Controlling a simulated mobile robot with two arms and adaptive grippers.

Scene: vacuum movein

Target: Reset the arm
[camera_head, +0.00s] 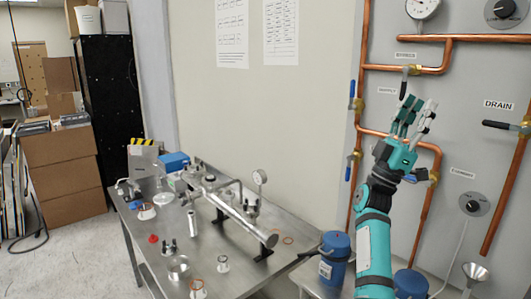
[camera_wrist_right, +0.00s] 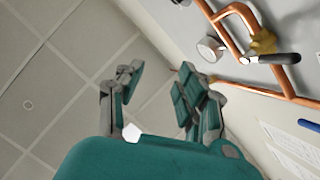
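My right arm (camera_head: 374,245) is teal and dark grey and rises from the bottom right in the head view. My right gripper (camera_head: 416,112) points up in front of the grey pipe panel (camera_head: 455,75). Its fingers are spread, and nothing shows between them. In the right wrist view the gripper (camera_wrist_right: 155,90) is also open and empty, with ceiling tiles behind it. It covers part of the copper pipes (camera_head: 438,155) in the head view; I cannot tell whether it touches them. My left arm and gripper are not in view.
A black-handled valve (camera_wrist_right: 275,59) shows near the gripper in the right wrist view. A metal table (camera_head: 300,238) bears a vacuum tube assembly (camera_head: 230,212) and small parts. Blue containers (camera_head: 334,258) stand by my arm. Cardboard boxes (camera_head: 62,175) are at left; bare floor (camera_head: 75,250) lies before them.

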